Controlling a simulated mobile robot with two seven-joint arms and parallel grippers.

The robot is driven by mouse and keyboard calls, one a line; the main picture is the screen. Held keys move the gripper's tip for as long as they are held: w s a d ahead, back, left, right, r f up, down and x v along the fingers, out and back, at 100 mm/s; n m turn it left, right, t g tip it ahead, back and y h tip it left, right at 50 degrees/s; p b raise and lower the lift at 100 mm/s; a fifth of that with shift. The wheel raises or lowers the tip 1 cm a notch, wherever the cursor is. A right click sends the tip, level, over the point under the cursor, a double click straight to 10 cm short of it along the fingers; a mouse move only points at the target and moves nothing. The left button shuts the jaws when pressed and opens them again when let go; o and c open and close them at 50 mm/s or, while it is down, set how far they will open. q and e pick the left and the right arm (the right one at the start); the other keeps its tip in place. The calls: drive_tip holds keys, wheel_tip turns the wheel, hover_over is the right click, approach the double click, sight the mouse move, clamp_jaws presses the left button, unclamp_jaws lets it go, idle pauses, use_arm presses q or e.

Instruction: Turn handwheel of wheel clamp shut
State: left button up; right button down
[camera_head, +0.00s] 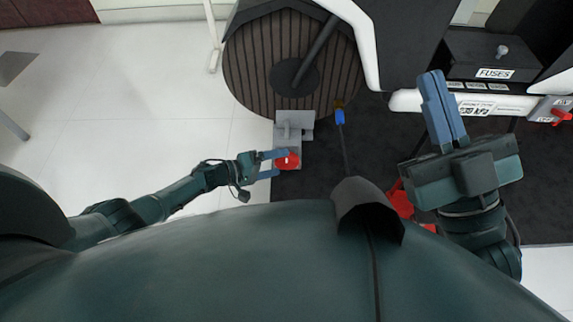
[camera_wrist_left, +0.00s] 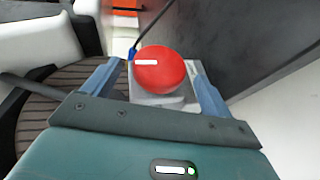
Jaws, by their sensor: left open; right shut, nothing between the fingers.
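The handwheel (camera_head: 287,160) is a red disc with a white mark, at the near end of the grey wheel clamp (camera_head: 294,127) beside the ribbed wheel. In the left wrist view the handwheel (camera_wrist_left: 160,69) sits between the two blue fingers, with its white mark lying roughly level toward the left. My left gripper (camera_head: 277,164) is open, its fingers on either side of the handwheel; I cannot tell whether they touch it. My right gripper (camera_head: 443,108) is shut and empty, raised at the right, well apart from the clamp.
The large dark ribbed wheel (camera_head: 255,62) stands behind the clamp. A dark cable with a blue end (camera_head: 340,117) is right of it. A fuses panel (camera_head: 494,73) and a white bar (camera_head: 405,101) are near my right gripper. Pale floor (camera_head: 110,120) is open at left.

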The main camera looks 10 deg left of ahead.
use_arm(q)
drive_tip(key=b+x, duration=0.1)
drive_tip(key=x, duration=0.1)
drive_tip(key=shift+w+d+f, duration=0.2)
drive_tip(key=shift+d, duration=0.05)
drive_tip(key=shift+w+d, duration=0.3)
drive_tip(key=shift+d, duration=0.2)
use_arm(e)
drive_tip(key=shift+s+d+r+n+g+y, duration=0.1)
drive_tip(key=shift+s+r+n+g+y, duration=0.1)
drive_tip(key=shift+r+n+y, duration=0.55)
drive_tip(key=shift+s+d+r+n+g+y, duration=0.15)
drive_tip(key=shift+r+n+y, duration=0.25)
drive_tip(key=shift+n+y, duration=0.5)
use_arm(q)
drive_tip(key=shift+c, duration=0.5)
use_arm(e)
drive_tip(key=shift+a, duration=0.1)
